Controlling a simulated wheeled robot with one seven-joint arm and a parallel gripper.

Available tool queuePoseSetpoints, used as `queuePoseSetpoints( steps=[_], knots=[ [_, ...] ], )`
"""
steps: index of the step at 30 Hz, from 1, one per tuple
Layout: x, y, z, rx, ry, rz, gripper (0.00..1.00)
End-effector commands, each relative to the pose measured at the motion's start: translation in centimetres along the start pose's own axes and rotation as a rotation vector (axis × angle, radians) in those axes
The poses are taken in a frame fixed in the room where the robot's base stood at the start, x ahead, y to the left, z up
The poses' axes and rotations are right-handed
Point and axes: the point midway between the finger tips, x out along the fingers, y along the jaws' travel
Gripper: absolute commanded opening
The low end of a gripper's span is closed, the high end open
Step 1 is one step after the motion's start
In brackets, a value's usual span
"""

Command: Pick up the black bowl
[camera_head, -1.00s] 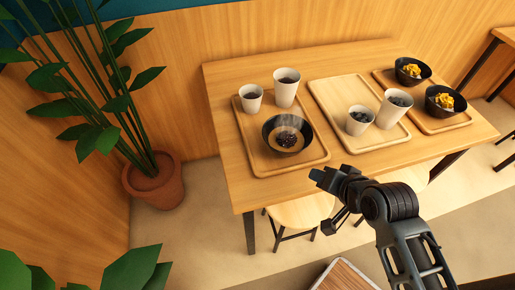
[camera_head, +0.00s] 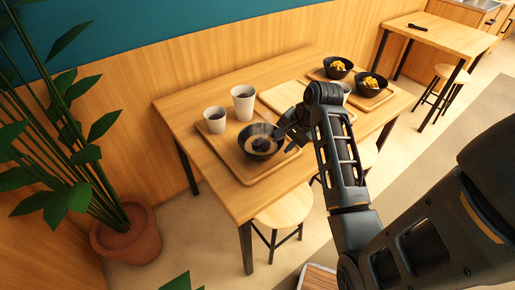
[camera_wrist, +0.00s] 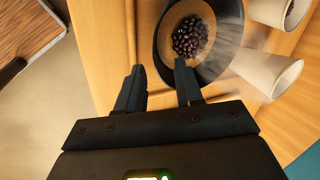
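A black bowl (camera_head: 268,154) holding dark beans on a brown filling sits on the nearest wooden tray, with steam rising. In the wrist view the bowl (camera_wrist: 222,66) fills the upper middle. My gripper (camera_head: 282,134) is at the bowl's right side in the head view. In the wrist view my gripper (camera_wrist: 159,70) has its two fingers apart with nothing held between them. One fingertip overlaps the bowl's near edge and the other is outside it, over the tray or table. Whether a finger touches the bowl cannot be told.
Two white cups (camera_head: 215,121) (camera_head: 243,105) with dark contents stand behind the bowl on its tray (camera_head: 243,172). A middle tray (camera_head: 284,95) is partly hidden by my arm. Two black bowls with yellow food (camera_head: 338,68) (camera_head: 372,86) sit farther right. A stool (camera_head: 285,208) stands in front.

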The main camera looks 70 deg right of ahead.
Motion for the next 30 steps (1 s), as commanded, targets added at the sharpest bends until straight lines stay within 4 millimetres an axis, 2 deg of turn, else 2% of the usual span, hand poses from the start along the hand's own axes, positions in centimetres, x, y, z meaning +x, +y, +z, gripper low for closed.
queuePoseSetpoints(
  steps=[12,22,30],
  knots=[
    [5.2,0.2,-0.1,-0.001,0.0,0.001,0.36],
    [5.9,0.2,-0.1,-0.002,0.001,-0.001,0.36],
    [5.9,0.2,-0.1,-0.003,0.001,-0.001,0.11]
  ],
)
